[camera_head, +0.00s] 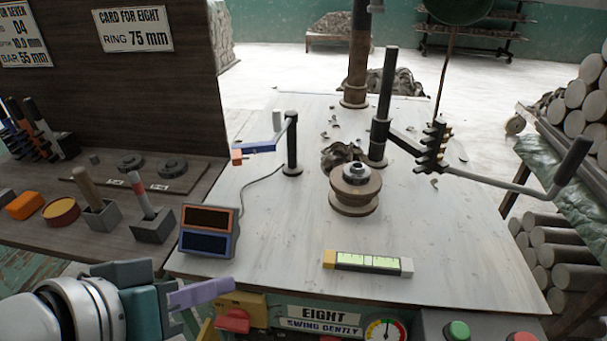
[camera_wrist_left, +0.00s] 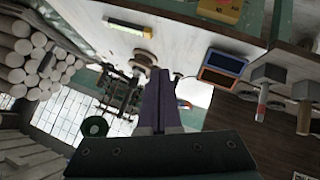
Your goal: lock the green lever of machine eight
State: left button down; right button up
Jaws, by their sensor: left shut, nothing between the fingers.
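Machine eight shows as a pale table top (camera_head: 290,230) with a sign reading EIGHT, SWING GENTLY (camera_head: 325,315) on its front. Below the front left edge is a yellow plate (camera_head: 243,301) with a red handle-like part (camera_head: 232,320), partly hidden. I cannot make out a green lever in either view. My left gripper (camera_head: 230,286), with purple fingers, is shut and empty, in front of the table's front left edge, close to the yellow plate. Its shut fingers also show in the left wrist view (camera_wrist_left: 160,75). The yellow plate is at that view's top edge (camera_wrist_left: 222,10). My right gripper is not in view.
A two-window display box (camera_head: 208,232) stands at the table's left front. A level (camera_head: 368,262) lies near the front edge. A swing arm with a long handle (camera_head: 510,184) reaches right from a dark post. A green button (camera_head: 457,331) and gauge (camera_head: 386,331) sit front right.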

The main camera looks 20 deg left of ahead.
pick_arm(q)
jog(key=a+f+n+t+y+b, duration=0.1)
jog(key=a+f+n+t+b, duration=0.1)
jog(key=f+b, duration=1.4)
jog(key=w+a+f+n+t+y+b, duration=0.1)
jog(key=f+n+b, duration=0.5)
jog(key=f+b, duration=1)
jog(key=w+a+f+n+t+y+b, duration=0.1)
jog(key=a+f+n+t+y+b, duration=0.2)
jog(key=f+b, duration=1.4)
jog(key=a+n+t, duration=0.1)
jog(key=a, duration=0.3)
jog(key=shift+w+t+b, duration=0.15)
jog(key=shift+t+b, duration=0.25)
jog(key=shift+w+r, duration=0.1)
jog(key=d+b+x, duration=0.2)
jog(key=b+x, duration=0.4)
jog(key=x, duration=0.6)
jog(key=shift+w+d+f, duration=0.2)
jog(key=shift+w+f, duration=0.25)
jog(key=shift+w, duration=0.1)
jog(key=shift+r, duration=0.1)
